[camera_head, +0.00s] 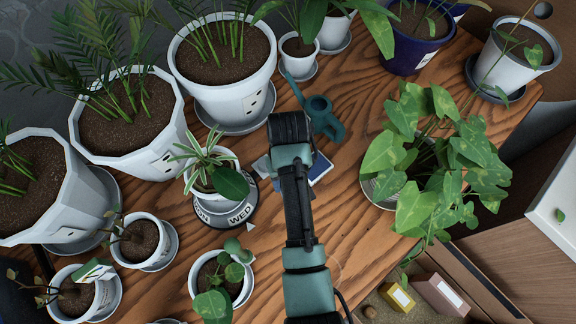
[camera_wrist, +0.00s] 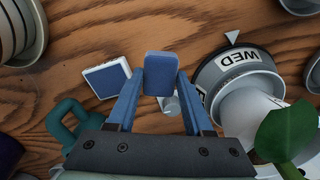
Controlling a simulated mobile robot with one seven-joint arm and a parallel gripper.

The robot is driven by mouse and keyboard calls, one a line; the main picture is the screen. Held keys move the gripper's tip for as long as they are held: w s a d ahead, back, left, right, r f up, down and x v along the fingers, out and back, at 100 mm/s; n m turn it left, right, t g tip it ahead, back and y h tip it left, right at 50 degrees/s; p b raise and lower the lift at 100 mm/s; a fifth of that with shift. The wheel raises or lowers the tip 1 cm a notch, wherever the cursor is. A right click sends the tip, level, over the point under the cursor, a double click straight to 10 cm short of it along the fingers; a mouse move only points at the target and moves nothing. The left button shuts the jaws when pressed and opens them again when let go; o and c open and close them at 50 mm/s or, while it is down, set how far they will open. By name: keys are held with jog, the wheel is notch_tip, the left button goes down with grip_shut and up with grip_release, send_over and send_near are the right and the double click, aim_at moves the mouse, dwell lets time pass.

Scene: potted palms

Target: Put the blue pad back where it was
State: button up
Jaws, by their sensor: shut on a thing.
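My gripper (camera_wrist: 161,78) is shut on a small blue pad (camera_wrist: 162,70), held upright between the two blue fingertips in the wrist view. The held pad appears above the wooden table; the exact gap cannot be told. In the head view my wrist hides the fingertips. A second piece, a blue square with a white border (camera_wrist: 107,77), lies on the table left of the held pad in the wrist view. It also shows right of my arm in the head view (camera_head: 319,168). A small pale object (camera_wrist: 171,105) shows partly between my fingers; I cannot tell what it is.
A dark dial marked WED (camera_wrist: 240,68) surrounds a small white pot near my gripper. A teal watering can (camera_head: 321,115) stands at the other side. Large white pots (camera_head: 222,95) stand upper left, a leafy plant (camera_head: 430,155) right. Some bare wood (camera_head: 352,225) lies right of my arm.

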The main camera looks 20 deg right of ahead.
jog(key=shift+f, duration=2.5)
jog(key=shift+f, duration=0.1)
jog(key=o, duration=1.2)
notch_tip(320, 180, up, 12)
jog(key=shift+r+p, duration=0.15)
jog(key=shift+p, duration=0.2)
jog(key=shift+w, duration=0.1)
